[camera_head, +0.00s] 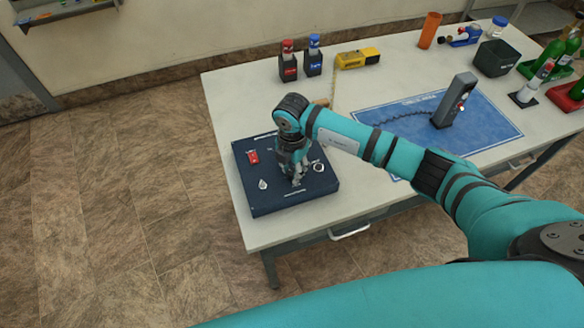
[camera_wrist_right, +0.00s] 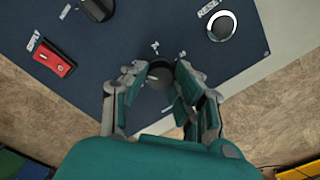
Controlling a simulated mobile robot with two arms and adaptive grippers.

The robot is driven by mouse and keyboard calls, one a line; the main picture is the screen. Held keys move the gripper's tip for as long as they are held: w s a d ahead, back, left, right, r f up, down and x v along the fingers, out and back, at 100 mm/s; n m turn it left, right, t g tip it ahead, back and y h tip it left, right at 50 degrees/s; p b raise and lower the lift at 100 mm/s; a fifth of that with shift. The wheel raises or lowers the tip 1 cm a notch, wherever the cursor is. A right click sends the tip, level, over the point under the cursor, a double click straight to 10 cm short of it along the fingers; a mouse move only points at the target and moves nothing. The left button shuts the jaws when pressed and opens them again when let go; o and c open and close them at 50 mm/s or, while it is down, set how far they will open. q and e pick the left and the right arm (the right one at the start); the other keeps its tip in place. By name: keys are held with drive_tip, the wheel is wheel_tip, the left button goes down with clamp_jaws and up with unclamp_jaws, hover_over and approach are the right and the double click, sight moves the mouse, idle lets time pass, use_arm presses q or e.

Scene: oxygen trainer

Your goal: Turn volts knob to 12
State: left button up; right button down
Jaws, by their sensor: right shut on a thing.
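The dark blue control box (camera_head: 250,198) sits on the near left end of the table. My right gripper (camera_head: 297,182) reaches down onto it from above. In the right wrist view my right gripper (camera_wrist_right: 160,80) has its two fingers closed around a small dark round knob (camera_wrist_right: 158,72). Small white markings surround this knob but are too small to read, so its setting cannot be told. In the head view the gripper hides the knob. My left gripper is in neither view.
On the box are a red switch (camera_head: 253,157), also in the wrist view (camera_wrist_right: 54,58), and a round white-ringed button (camera_wrist_right: 222,26). A blue mat (camera_head: 400,112) lies right.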

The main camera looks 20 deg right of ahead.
sight(292, 172)
drive_tip(key=shift+m, duration=0.4)
drive_tip(key=c, duration=1)
unclamp_jaws()
drive_tip(key=shift+r, duration=0.1)
wheel_tip(292, 172, up, 12)
drive_tip(key=shift+f, duration=0.1)
